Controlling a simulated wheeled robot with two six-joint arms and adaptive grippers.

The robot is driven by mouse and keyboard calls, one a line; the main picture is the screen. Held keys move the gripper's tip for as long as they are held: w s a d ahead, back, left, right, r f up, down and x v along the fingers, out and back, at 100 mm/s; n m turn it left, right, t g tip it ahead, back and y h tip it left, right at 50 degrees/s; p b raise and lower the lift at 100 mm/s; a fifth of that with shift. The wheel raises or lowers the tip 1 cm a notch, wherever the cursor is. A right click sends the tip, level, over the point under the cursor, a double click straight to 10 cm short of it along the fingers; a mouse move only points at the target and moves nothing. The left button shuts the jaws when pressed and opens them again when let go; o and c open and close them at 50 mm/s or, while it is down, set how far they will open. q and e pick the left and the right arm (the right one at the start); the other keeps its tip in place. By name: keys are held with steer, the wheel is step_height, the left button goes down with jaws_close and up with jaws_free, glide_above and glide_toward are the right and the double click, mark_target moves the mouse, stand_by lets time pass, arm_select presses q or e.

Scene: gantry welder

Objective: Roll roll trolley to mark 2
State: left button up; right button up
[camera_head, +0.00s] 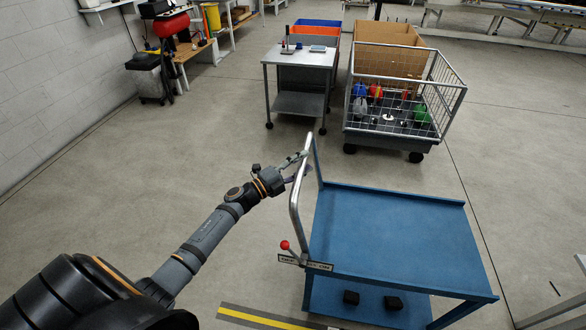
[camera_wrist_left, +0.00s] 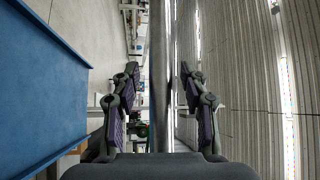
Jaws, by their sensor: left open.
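The blue roll trolley (camera_head: 395,235) stands at the lower right in the head view, with a bent grey handle (camera_head: 296,205) along its left side. Its blue deck (camera_wrist_left: 35,85) also shows at the left of the left wrist view. A red-knobbed lever (camera_head: 285,245) with an OFF/ON plate (camera_head: 305,262) sits low by the handle. My left gripper (camera_head: 302,164) is at the handle's upper part, open. In the left wrist view, the handle bar (camera_wrist_left: 158,40) runs between its two parted fingers. My right gripper is out of view. No readable mark 2 shows.
A yellow-and-black floor stripe (camera_head: 265,319) lies at the bottom, partly cut off. A grey wheeled table (camera_head: 300,57) and a wire-mesh cart (camera_head: 400,105) stand beyond the trolley. A workbench (camera_head: 190,52) lines the left wall.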

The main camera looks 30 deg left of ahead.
arm_select(q)
steer(key=v, duration=1.1)
steer(key=shift+a, duration=0.15)
steer(key=shift+s, duration=0.15)
